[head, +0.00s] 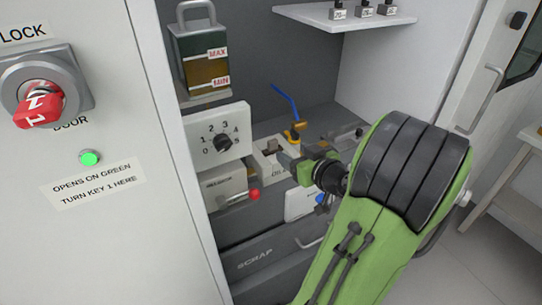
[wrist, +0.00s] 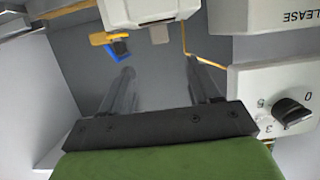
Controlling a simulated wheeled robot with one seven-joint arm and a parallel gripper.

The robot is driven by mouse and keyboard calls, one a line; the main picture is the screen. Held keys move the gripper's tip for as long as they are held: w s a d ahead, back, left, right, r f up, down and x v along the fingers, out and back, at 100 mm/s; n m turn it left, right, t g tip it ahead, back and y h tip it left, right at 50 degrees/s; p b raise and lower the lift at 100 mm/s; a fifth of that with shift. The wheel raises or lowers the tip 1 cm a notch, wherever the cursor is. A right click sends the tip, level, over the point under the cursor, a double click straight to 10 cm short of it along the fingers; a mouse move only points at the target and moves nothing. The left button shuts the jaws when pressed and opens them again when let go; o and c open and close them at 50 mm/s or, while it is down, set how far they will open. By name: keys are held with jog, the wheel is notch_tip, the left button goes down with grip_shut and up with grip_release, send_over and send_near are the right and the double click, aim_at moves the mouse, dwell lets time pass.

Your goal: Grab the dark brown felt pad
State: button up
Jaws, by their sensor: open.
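I cannot make out the dark brown felt pad with certainty. A small dark brownish piece (head: 271,147) sits on a pale block in the cabinet in the head view, and it may be the pad. My gripper (head: 284,158) reaches into the cabinet close to this block, and my arm hides part of what lies behind. In the wrist view my gripper (wrist: 159,72) is open, its two dark fingers apart with nothing seen between them. A small dark piece (wrist: 120,47) shows beyond the left finger, beside blue and yellow parts; I cannot tell what it is.
A dial plate (head: 217,140), a box with a red knob (head: 253,194) and a grey scrap drawer (head: 265,262) crowd the cabinet. A door panel with a red key (head: 40,103) stands left.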

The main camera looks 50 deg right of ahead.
aim_at(274, 142)
jog(key=x, duration=1.2)
jog(key=shift+w+p, duration=0.15)
jog(key=shift+p, duration=0.2)
jog(key=c, duration=1.1)
